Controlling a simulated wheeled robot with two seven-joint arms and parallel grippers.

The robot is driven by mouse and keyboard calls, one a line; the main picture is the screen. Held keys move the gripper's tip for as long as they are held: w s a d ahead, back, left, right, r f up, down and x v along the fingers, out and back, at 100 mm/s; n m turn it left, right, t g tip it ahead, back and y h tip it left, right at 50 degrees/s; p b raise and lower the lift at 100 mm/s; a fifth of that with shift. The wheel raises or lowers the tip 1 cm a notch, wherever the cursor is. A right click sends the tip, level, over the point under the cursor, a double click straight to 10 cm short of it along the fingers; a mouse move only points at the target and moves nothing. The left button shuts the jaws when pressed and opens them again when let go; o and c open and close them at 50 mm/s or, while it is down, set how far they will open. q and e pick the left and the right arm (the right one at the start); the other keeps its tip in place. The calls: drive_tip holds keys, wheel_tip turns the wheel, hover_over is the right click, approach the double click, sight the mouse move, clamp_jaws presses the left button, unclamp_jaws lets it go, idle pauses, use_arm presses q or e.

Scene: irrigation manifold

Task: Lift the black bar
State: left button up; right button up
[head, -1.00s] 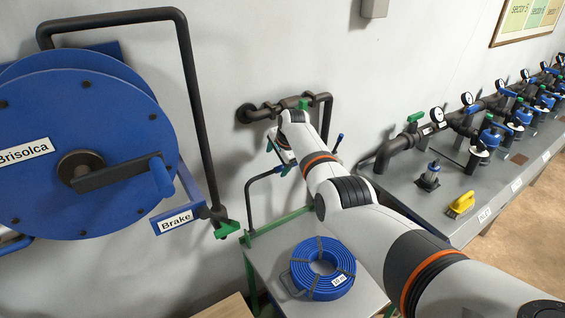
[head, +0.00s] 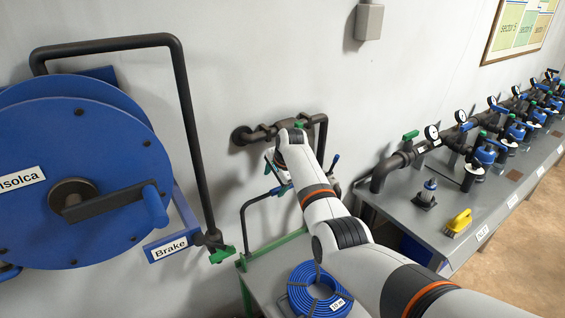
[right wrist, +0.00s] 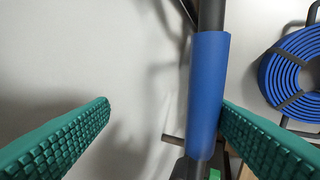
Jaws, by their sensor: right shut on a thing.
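The black bar (head: 246,222) rises from the green-edged cart (head: 268,246) and bends right toward my right gripper (head: 279,178) in the head view. My wrist covers much of the grip there. In the right wrist view a blue sleeve (right wrist: 208,95) on the dark bar (right wrist: 211,15) lies between the green finger pads of my right gripper (right wrist: 166,102). The sleeve is against the right pad, and a gap shows toward the left pad. My right gripper is shut on the bar at this sleeve. My left gripper is not in view.
A coiled blue hose (head: 318,290) lies on the cart near my forearm. A large blue reel (head: 70,170) with a dark frame stands left. A wall pipe (head: 262,134) is just behind my wrist. A grey bench (head: 400,208) with valves and a yellow brush (head: 457,222) stands right.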

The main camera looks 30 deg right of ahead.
drive_tip(key=shift+t, duration=0.3)
drive_tip(key=v, duration=0.3)
drive_tip(key=b+v, duration=0.1)
drive_tip(key=v, duration=0.5)
drive_tip(key=shift+w+a+r+b, duration=0.25)
drive_tip(key=shift+a+r+b, duration=0.05)
drive_tip(key=shift+b, duration=0.05)
drive_tip(key=shift+c, duration=1.4)
drive_tip(key=shift+s+d+r, duration=0.25)
drive_tip(key=shift+d+r, duration=0.1)
drive_tip(key=shift+s+a+r, duration=0.1)
